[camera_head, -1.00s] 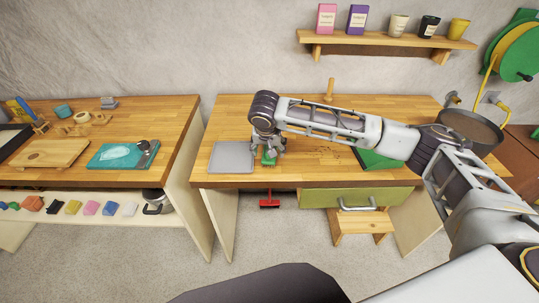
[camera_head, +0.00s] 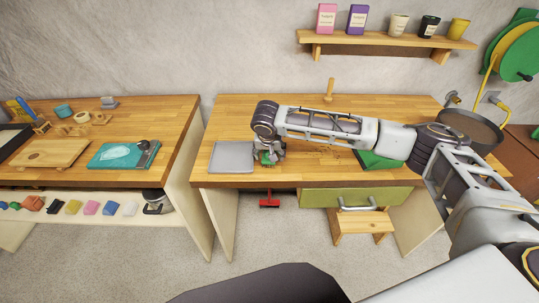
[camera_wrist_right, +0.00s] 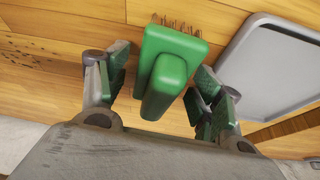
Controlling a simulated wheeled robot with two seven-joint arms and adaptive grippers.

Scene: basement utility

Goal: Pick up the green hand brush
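The green hand brush (camera_wrist_right: 170,75) lies on the wooden workbench (camera_head: 310,173), with brown bristles showing at its far end in the right wrist view. My right gripper (camera_wrist_right: 165,88) is open, with one finger on each side of the brush's handle. Narrow gaps seem to show between the fingers and the handle. In the head view the right gripper (camera_head: 269,154) is low over the bench and mostly hides the brush. My left gripper is not in view.
A grey tray (camera_head: 232,157) lies just left of the brush. A green dustpan-like object (camera_head: 378,160) lies to the right, partly under my arm. A wooden peg (camera_head: 329,90) stands at the bench's back. Dark crumbs lie on the bench. A red tool (camera_head: 269,201) is on the floor.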

